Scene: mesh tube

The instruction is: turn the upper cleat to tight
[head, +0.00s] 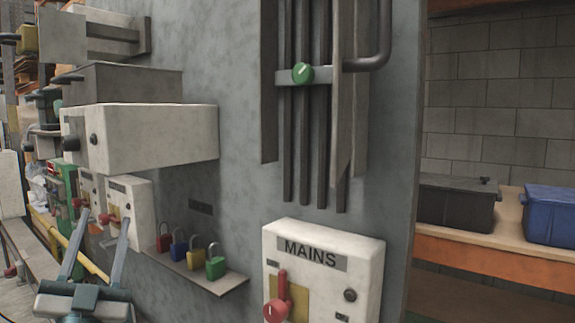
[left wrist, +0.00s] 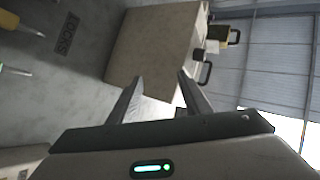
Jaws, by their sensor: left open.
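A cleat (head: 325,75), a grey strip across several dark vertical cables, is on the grey wall at the upper middle of the head view. A round green knob (head: 302,73) with a pale mark sits on its left part. I see one such cleat, and no tight or loose lettering is readable on it. My left gripper (head: 104,228) is at the lower left of the head view, well below and left of the knob. Its fingers are apart and empty, also in the left wrist view (left wrist: 161,88). The cleat is not seen there. My right gripper is not in view.
A white MAINS box (head: 325,275) with a red lever (head: 283,290) stands out below the cables. A shelf (head: 205,275) with several coloured padlocks and a large pale box (head: 160,140) project between the left gripper and the cables. A grey pipe (head: 380,45) bends beside the cleat.

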